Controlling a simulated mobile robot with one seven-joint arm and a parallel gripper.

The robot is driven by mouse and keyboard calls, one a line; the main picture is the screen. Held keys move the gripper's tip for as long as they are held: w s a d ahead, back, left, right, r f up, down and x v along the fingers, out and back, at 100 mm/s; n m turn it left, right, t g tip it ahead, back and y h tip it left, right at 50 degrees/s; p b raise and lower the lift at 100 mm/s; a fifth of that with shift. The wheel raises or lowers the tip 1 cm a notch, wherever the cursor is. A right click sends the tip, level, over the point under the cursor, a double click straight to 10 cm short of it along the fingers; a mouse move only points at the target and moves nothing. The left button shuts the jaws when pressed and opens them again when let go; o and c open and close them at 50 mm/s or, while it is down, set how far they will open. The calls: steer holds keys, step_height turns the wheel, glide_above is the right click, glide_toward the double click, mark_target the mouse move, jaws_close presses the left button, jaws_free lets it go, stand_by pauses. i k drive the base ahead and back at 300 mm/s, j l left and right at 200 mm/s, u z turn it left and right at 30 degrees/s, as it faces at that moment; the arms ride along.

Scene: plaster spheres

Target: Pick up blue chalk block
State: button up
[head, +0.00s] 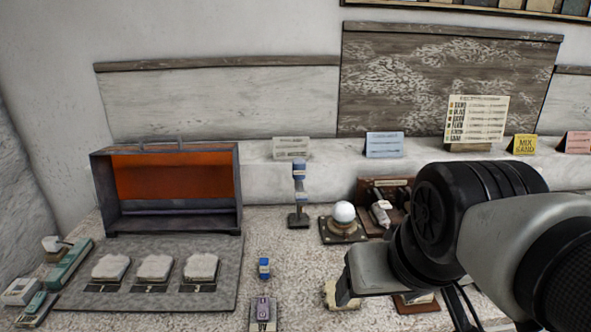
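A small blue block (263,268) with a pale label stands upright on the speckled tabletop, left of my arm; it looks like the blue chalk block. More blue shows on a small dark stand (299,195) behind it, and I cannot tell whether that is chalk. My gripper (345,288) is to the right of the small blue block and apart from it. Only one finger shows clearly, above a pale piece on the table. The rest of the gripper is hidden by my arm, so its opening cannot be judged.
A white sphere (343,212) sits on a dark base behind my gripper. A purple-grey device (262,311) lies just in front of the blue block. A grey mat (150,302) with several white slabs and an orange-backed metal box (170,228) are at left.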

mark_target(264, 262)
steer(key=k+j+u, duration=0.1)
steer(key=u, duration=0.4)
steer(key=k+z, duration=0.1)
steer(key=z, duration=1.1)
steer(key=u, duration=1.2)
steer(key=i+j, duration=0.2)
steer(key=j, duration=0.15)
steer(key=i+j, duration=0.2)
steer(key=j, duration=0.15)
